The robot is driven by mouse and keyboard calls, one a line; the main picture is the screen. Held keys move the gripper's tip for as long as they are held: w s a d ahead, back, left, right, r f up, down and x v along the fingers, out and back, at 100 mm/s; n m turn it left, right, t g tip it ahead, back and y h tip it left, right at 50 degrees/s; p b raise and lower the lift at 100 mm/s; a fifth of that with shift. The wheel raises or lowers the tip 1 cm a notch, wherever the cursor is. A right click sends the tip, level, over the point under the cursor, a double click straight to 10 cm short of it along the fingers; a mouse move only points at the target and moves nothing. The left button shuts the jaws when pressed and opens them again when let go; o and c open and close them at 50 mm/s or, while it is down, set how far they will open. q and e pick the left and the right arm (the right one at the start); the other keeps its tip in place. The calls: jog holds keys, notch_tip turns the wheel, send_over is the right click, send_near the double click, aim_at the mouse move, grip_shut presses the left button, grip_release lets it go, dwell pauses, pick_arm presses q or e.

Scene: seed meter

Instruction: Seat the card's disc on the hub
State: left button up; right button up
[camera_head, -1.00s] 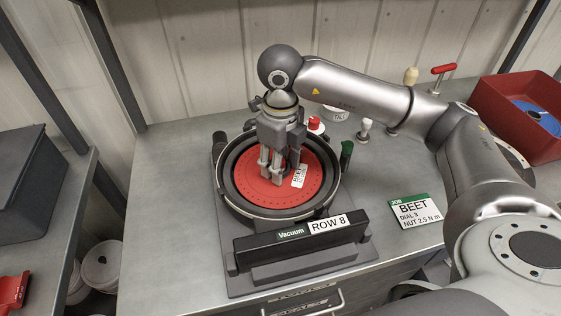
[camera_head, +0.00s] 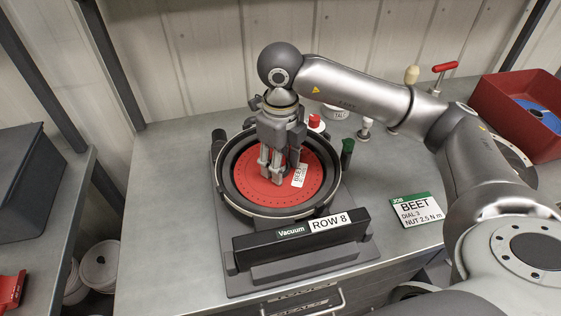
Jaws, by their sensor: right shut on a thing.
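The red disc (camera_head: 262,189) with a white BEET label (camera_head: 299,176) lies inside the black round housing (camera_head: 231,183) of the seed meter marked Vacuum and ROW 8. My right gripper (camera_head: 279,176) points down over the middle of the disc and is shut on the disc's centre. The gripper hides the hub, so I cannot tell whether the disc is fully down on it. The job card (camera_head: 417,210) reads BEET, dial 3, nut 2.5 N m and lies on the bench to the right. My left gripper is not in view.
A red bin (camera_head: 518,90) with a blue disc (camera_head: 540,115) stands at the back right. A red-handled tool (camera_head: 445,69), a red knob (camera_head: 316,123), a white container (camera_head: 334,112) and a dark green-topped post (camera_head: 347,150) stand behind and beside the meter. The bench's left part (camera_head: 165,220) is clear.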

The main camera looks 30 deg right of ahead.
dwell(0.4)
jog(key=o, duration=1.1)
jog(key=shift+c, duration=0.3)
jog(key=shift+c, duration=1.4)
jog(key=shift+c, duration=1.2)
jog(key=shift+o, duration=1.2)
